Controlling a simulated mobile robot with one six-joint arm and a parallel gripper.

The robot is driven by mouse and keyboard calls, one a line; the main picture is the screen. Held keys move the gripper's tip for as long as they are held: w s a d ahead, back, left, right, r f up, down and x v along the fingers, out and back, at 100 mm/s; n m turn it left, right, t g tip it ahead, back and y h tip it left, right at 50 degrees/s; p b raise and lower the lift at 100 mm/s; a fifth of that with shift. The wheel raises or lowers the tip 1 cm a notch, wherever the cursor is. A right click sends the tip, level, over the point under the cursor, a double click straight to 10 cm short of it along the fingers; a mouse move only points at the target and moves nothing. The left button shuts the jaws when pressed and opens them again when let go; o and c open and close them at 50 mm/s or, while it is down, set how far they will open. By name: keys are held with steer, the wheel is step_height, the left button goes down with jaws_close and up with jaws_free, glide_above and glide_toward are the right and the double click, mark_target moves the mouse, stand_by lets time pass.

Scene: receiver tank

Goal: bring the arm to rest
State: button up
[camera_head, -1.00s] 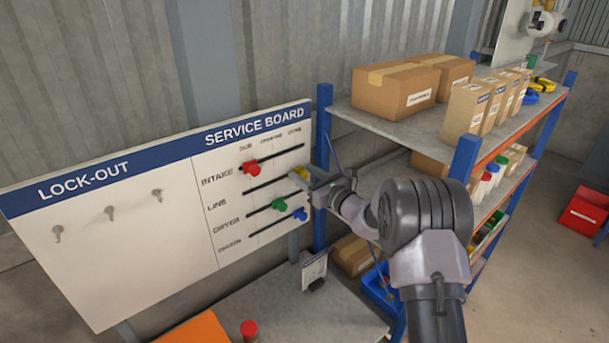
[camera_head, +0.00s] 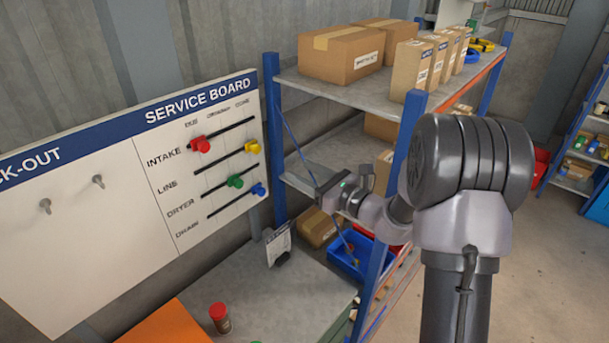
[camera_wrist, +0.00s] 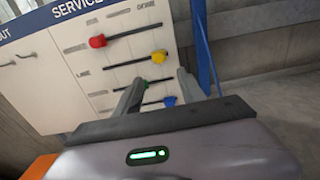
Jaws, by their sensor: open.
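My gripper (camera_head: 322,186) is open and empty, held in the air to the right of the service board (camera_head: 158,209) and in front of the blue-posted shelf. In the wrist view my gripper (camera_wrist: 158,88) shows two spread fingers with nothing between them, pointing toward the board. On the board, the red knob (camera_head: 200,144) sits at the left of its slot. The yellow knob (camera_head: 252,146) and the blue knob (camera_head: 258,190) sit toward the right ends of theirs. The green knob (camera_head: 235,181) sits around the middle. My gripper is apart from all of them.
The shelf (camera_head: 350,97) holds cardboard boxes (camera_head: 341,54) close behind my arm. Below, a grey bench (camera_head: 285,310) carries a red-capped jar (camera_head: 220,318), a small sign (camera_head: 279,244) and an orange item (camera_head: 165,326). Open floor lies to the right.

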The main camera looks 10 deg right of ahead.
steer(key=s+a+f+n+g+y+b, duration=0.1)
steer(key=s+a+f+n+g+b, duration=0.2)
steer(key=s+a+n+g+b, duration=0.45)
steer(key=s+a+f+n+g+y+b, duration=0.1)
steer(key=s+a+f+n+g+b, duration=0.1)
steer(key=s+a+f+n+b, duration=0.45)
steer(key=s+d+f+n+g+h+b, duration=0.1)
steer(key=s+f+n+h+b, duration=0.25)
steer(key=s, duration=0.45)
steer(key=s+f+n+g+h+b, duration=0.1)
steer(key=s+f+n+h+b, duration=0.2)
steer(key=s, duration=0.6)
steer(key=s+d+f+n+t+h+b, duration=0.2)
steer(key=s+d+f+n+h+b, duration=0.1)
steer(key=d, duration=0.4)
steer(key=shift+s+f+n+b, duration=0.65)
steer(key=shift+f, duration=0.3)
steer(key=shift+h, duration=0.25)
